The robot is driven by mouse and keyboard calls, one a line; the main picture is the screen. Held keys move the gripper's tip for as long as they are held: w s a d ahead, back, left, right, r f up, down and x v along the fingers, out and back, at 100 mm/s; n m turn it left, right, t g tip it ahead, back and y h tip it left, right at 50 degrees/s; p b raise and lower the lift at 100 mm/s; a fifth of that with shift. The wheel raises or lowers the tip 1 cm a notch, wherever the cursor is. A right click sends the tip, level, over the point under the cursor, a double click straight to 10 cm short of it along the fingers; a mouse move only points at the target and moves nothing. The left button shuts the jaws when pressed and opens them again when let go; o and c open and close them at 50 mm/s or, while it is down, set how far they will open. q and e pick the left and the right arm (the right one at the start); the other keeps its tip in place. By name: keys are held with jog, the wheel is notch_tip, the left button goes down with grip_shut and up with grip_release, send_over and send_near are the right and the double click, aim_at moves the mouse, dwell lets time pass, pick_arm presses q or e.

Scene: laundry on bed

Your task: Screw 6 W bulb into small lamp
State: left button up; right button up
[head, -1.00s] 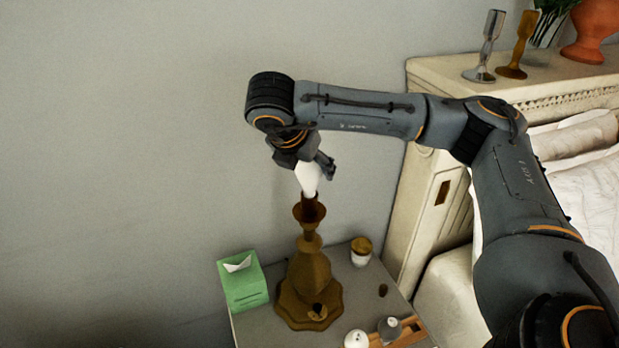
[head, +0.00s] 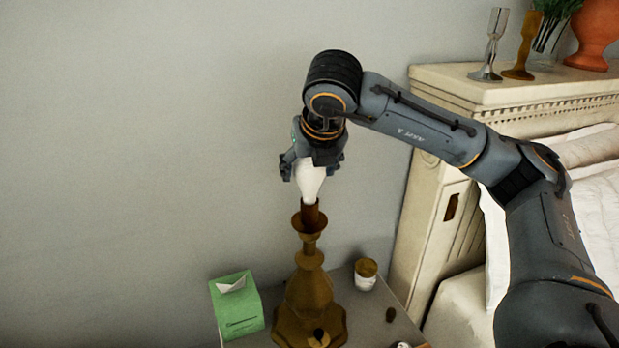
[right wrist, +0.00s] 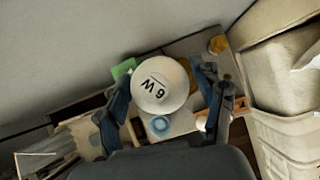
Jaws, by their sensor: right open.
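The white bulb (head: 311,184) stands upright at the socket of the small brown lamp (head: 309,285); I cannot tell how deep its thread sits. In the right wrist view the bulb (right wrist: 160,84) faces me with "6 W" printed on its top. My right gripper (head: 312,166) is above the bulb and points down, its fingers open on either side of it. The right wrist view shows the fingers spread, with the bulb between them. My left gripper is out of view.
A green tissue box (head: 236,306) stands left of the lamp on the nightstand (head: 352,318). A small jar (head: 365,275) and a dark small object (head: 390,315) are right of it. The wall is close behind.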

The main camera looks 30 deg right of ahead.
jog(key=shift+f+n+y+b, duration=0.2)
jog(key=shift+n+y+b, duration=0.1)
jog(key=shift+n+b, duration=0.25)
jog(key=n+y+b, duration=0.1)
jog(key=n+y, duration=0.1)
jog(key=n, duration=0.1)
jog(key=shift+r+n, duration=0.1)
jog(key=shift+n, duration=0.15)
jog(key=n+y, duration=0.1)
jog(key=n, duration=0.1)
jog(key=shift+r+n, duration=0.1)
jog(key=shift+n, duration=0.2)
jog(key=shift+n+g+y, duration=0.3)
jog(key=shift+n+y, duration=0.7)
jog(key=shift+n, duration=0.6)
jog(key=shift+c, duration=0.2)
jog(key=shift+a, duration=0.1)
jog(key=c, duration=0.9)
jog(key=shift+m+t+h, duration=0.4)
jog(key=shift+m+h, duration=0.4)
jog(key=shift+m, duration=0.9)
jog(key=shift+c, duration=0.2)
